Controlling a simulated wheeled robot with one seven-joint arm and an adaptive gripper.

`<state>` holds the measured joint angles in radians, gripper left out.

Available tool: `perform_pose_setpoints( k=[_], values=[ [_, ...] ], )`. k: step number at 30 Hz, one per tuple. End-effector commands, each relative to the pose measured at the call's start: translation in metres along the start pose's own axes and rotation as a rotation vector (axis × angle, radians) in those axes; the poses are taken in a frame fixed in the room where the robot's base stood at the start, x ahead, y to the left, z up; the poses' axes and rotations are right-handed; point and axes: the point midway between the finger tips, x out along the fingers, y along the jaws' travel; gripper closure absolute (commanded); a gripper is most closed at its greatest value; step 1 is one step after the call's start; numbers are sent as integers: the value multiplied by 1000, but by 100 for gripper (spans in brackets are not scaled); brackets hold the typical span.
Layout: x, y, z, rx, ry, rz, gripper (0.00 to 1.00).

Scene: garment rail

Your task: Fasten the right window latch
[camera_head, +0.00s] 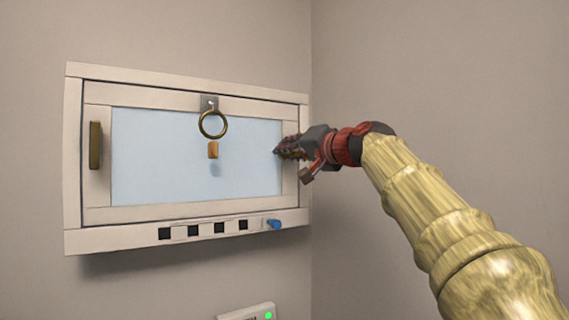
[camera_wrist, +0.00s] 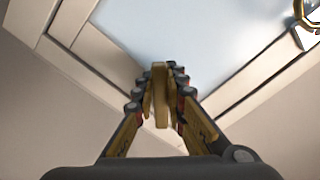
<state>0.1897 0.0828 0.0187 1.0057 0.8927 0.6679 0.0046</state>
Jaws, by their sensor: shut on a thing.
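The window (camera_head: 195,213) is a pale framed pane on the wall, and its sash looks flush with the frame. The right latch is hidden behind my gripper (camera_head: 283,150) in the head view. In the wrist view, the right latch (camera_wrist: 160,90) is a narrow brass bar between the fingers of my gripper (camera_wrist: 161,88), which is shut on it. I cannot tell surely how the bar is turned against the frame. The left latch (camera_head: 96,145), a brass bar, stands upright at the left side of the sash.
A brass ring (camera_head: 212,124) hangs from a plate at the top of the sash, with a small orange-brown block (camera_head: 213,150) below it. Several black squares and a blue knob (camera_head: 274,224) line the lower frame. A white box (camera_head: 247,312) with a green light is below. A wall corner is close right.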

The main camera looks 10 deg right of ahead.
Motion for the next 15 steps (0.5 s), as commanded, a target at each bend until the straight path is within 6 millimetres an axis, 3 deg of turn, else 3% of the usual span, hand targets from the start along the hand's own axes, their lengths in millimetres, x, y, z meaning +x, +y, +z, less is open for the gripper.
perform_pose_setpoints(
  k=[1, 15],
  values=[
    [2, 10, 5, -43, -5, 4, 100],
    [2, 29, -2, -477, -7, 3, 100]
  ],
)
